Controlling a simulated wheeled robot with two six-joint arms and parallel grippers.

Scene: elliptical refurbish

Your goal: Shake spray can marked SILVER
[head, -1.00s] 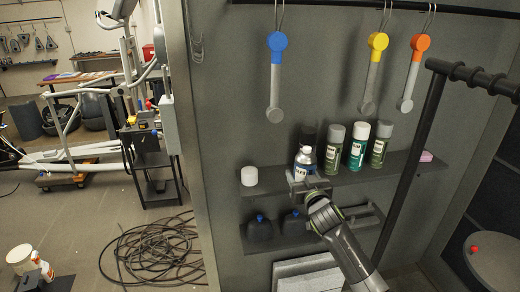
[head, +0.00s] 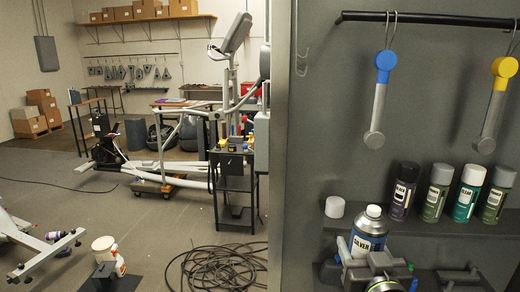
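The spray can marked SILVER (head: 369,228) is in the head view at the lower right, in front of the shelf. It has a blue and white label and a bare metal top with a small nozzle. My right gripper (head: 362,262) is shut around its lower part and holds it tilted slightly. The fingers and the arm hide the can's bottom. My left gripper is not in view.
A white cap (head: 334,207) sits on the shelf (head: 450,229) beside a purple can (head: 403,191), a grey-green can (head: 436,193), a teal can (head: 468,193) and an olive can (head: 496,196). Blue (head: 380,100) and yellow (head: 494,105) handled parts hang above. Black cable (head: 218,268) lies on the floor left.

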